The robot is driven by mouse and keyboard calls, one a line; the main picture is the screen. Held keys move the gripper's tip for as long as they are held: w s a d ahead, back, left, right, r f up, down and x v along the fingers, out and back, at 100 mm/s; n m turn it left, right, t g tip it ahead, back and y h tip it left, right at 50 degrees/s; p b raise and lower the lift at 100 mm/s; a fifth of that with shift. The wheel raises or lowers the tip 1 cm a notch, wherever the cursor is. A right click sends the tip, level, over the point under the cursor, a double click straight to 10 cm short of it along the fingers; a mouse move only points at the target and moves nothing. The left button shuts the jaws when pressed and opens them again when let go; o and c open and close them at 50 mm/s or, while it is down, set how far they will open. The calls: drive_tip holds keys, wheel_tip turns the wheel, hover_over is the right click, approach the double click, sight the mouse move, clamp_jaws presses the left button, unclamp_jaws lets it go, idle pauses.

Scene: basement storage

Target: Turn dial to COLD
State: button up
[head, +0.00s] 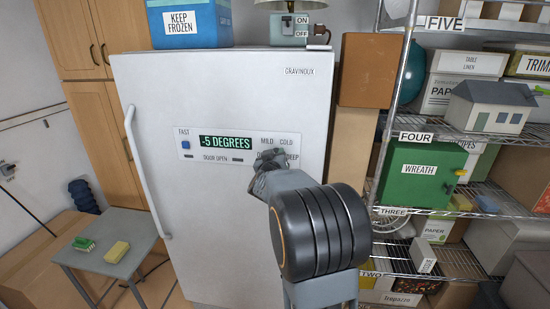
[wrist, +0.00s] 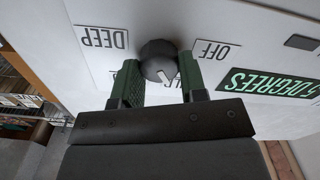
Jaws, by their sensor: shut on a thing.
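The dark round dial (wrist: 157,58) is on the white freezer's control panel (head: 188,155). My gripper (wrist: 158,72) is shut on the dial, with one green-padded finger on each side. In the wrist view, which is upside down, the dial's white mark points down and slightly right, away from the DEEP (wrist: 102,38) and OFF (wrist: 214,50) labels. In the head view my gripper (head: 268,162) hides the dial and part of the lower labels. The MILD (head: 267,141) and COLD label (head: 287,142) show above it. The display (head: 225,143) reads -5 DEGREES.
The freezer (head: 190,230) has a long handle (head: 140,170) at left. A KEEP FROZEN box (head: 181,21) and an ON/OFF switch (head: 288,30) are on top. Wire shelves (head: 460,212) stand close at right.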

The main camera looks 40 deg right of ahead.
drive_tip(key=m+b, duration=0.4)
drive_tip(key=m, duration=0.2)
drive_tip(key=m+b, duration=0.5)
drive_tip(key=m, duration=0.2)
drive_tip(key=shift+s+d, duration=0.15)
drive_tip(key=shift+m+b, duration=0.3)
drive_tip(key=shift+m, duration=0.1)
idle(0.3)
drive_tip(key=o, duration=0.9)
drive_tip(key=shift+o, duration=0.2)
drive_tip(key=shift+s, duration=0.1)
drive_tip(key=v, duration=1.3)
drive_tip(key=shift+s+a, duration=0.25)
